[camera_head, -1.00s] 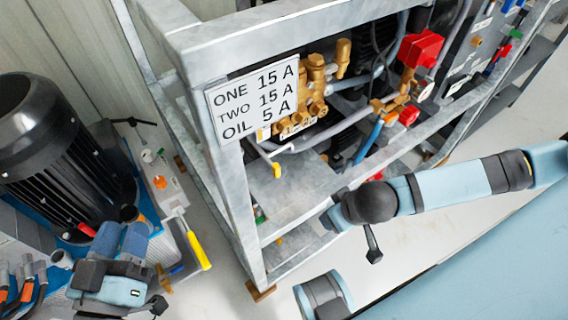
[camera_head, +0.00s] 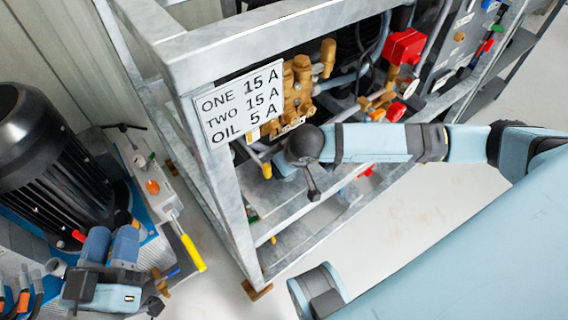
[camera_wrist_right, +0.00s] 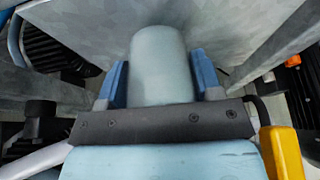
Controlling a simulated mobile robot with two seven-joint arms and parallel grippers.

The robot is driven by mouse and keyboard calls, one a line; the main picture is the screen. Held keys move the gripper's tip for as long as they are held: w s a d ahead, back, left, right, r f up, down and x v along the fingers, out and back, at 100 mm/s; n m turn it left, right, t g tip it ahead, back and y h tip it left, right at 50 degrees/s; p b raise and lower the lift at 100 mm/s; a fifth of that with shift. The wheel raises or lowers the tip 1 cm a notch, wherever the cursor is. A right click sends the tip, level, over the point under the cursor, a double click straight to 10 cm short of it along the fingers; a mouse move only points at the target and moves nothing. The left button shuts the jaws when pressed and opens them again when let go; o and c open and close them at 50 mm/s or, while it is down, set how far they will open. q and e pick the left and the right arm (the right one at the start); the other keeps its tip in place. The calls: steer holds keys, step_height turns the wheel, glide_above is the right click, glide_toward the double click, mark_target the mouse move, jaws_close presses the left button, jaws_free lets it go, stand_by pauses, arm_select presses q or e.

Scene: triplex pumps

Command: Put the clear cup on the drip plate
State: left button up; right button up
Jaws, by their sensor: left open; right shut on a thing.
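The cup (camera_wrist_right: 160,65), pale, smooth and rounded, stands between the blue fingers of my right gripper (camera_wrist_right: 163,85) in the right wrist view; they are shut on it. A grey metal sheet (camera_wrist_right: 225,25), probably the drip plate, lies just beyond the cup; I cannot tell whether they touch. In the head view my right wrist reaches into the metal frame below the sign, and it hides the cup and most of the gripper. My left gripper (camera_head: 111,245) is open and empty at the lower left, beside the black motor.
The sign (camera_head: 240,103) hangs on the galvanised frame (camera_head: 225,195). Brass pump parts (camera_head: 298,85) and red valve blocks (camera_head: 404,46) sit behind it. A yellow lever (camera_wrist_right: 281,152) is close to my right gripper. A yellow-handled tool (camera_head: 193,252) sticks out by the black motor (camera_head: 50,140).

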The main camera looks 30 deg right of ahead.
steer(key=shift+w+a+f+b, duration=0.15)
steer(key=shift+w+f+b, duration=0.35)
steer(key=shift+w, duration=0.3)
steer(key=shift+r, duration=0.15)
steer(key=o, duration=1)
steer(key=shift+c, duration=0.2)
arm_select(q)
steer(key=shift+w+f+g, duration=0.1)
steer(key=shift+f+g, duration=0.3)
steer(key=shift+f, duration=0.4)
